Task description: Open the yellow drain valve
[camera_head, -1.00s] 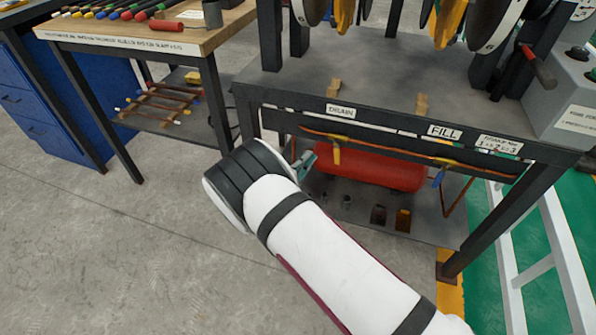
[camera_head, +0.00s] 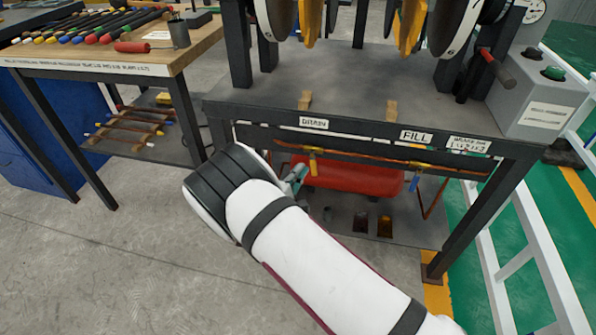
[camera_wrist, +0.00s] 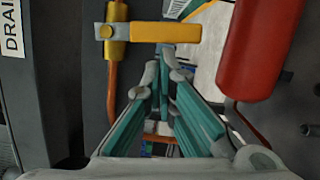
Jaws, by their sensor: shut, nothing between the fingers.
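My gripper (camera_head: 301,173) is just left of the handle in the head view. In the wrist view the fingertips of my gripper (camera_wrist: 165,62) are together with nothing between them, close beside the handle's long edge. I cannot tell whether they touch it. The head view shows only a little of the fingers beyond my wrist.
A red tank (camera_head: 350,178) lies behind the pipe, close to my fingers. A blue-handled valve (camera_head: 413,182) hangs under the FILL label (camera_head: 416,136). The dark bench edge (camera_head: 270,112) is above my gripper. A wooden workbench (camera_head: 165,62) stands left; a white ladder-like frame (camera_head: 500,235) stands right.

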